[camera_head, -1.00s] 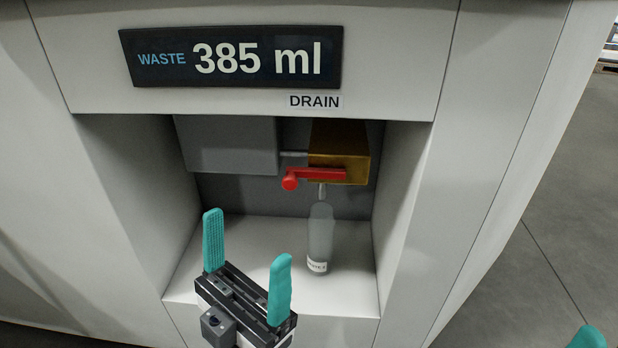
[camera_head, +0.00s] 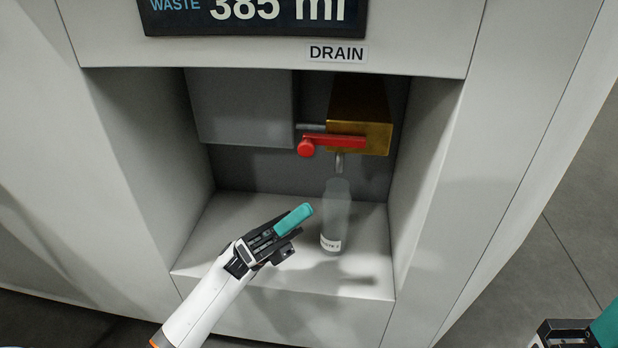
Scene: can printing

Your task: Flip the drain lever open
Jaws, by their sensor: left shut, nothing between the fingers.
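The red drain lever (camera_head: 338,142) lies roughly level across the front of the brass valve block (camera_head: 376,138), with its round red knob at the left end. A short spout (camera_head: 339,160) points down below it. A clear bottle (camera_head: 336,212) with a white label stands upright under the spout. My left gripper (camera_head: 303,212) is shut and empty, its teal fingers together. It is below the knob and left of the bottle, apart from the lever. Whether it touches the bottle I cannot tell. My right gripper (camera_head: 600,328) shows only partly in the lower right corner.
The lever sits inside a recess with white side walls and a pale shelf (camera_head: 230,235). A grey box (camera_head: 245,110) hangs at the recess's upper left. A DRAIN label (camera_head: 337,53) and a waste display reading 385 ml (camera_head: 255,14) are above.

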